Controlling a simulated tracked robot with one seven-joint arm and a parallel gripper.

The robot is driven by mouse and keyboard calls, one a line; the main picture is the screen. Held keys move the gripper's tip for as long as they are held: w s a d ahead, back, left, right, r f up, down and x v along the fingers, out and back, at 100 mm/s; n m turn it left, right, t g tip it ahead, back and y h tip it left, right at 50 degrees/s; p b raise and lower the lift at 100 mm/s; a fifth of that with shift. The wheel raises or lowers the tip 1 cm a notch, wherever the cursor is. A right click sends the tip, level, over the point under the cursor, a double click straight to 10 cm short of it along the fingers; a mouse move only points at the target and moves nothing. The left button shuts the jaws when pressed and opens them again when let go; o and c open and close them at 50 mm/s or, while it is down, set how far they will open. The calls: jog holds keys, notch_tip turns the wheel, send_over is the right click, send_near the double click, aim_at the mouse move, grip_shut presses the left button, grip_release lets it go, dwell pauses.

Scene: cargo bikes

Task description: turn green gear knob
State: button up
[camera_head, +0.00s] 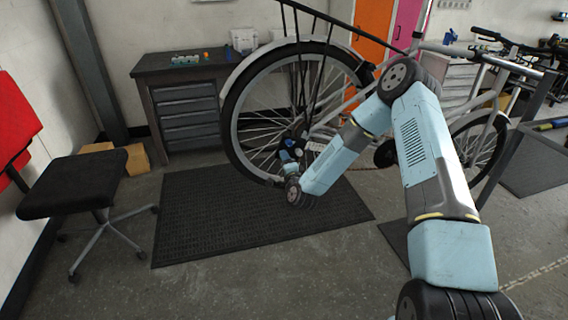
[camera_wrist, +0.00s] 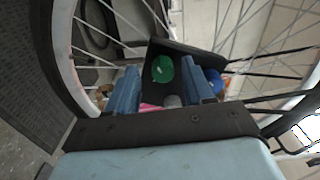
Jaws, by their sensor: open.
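The green gear knob (camera_wrist: 162,68) shows in the wrist view as a round green disc on the face of a black box (camera_wrist: 187,50). My gripper (camera_wrist: 160,78) is open, with one blue finger on each side of the knob in the picture. I cannot tell whether either finger touches it. In the head view my gripper (camera_head: 288,152) is at the rear wheel hub of the bike (camera_head: 240,120), and the green knob cannot be made out there.
Wheel spokes surround the gripper in the wrist view. A grey knob (camera_wrist: 172,101), a pink part and a blue part (camera_wrist: 216,84) lie close to the fingers. In the head view, a drawer bench (camera_head: 188,115) and a black stool (camera_head: 78,185) stand left.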

jog(key=shift+s, duration=0.1)
jog(key=v, duration=1.3)
jog(key=shift+s, duration=0.3)
jog(key=shift+d, duration=0.1)
jog(key=w+a+n, duration=0.3)
jog(key=w+n, duration=1)
jog(key=n, duration=0.2)
jog(key=shift+w+a, duration=0.25)
jog(key=shift+a, duration=0.15)
jog(key=shift+c, duration=0.2)
grip_shut()
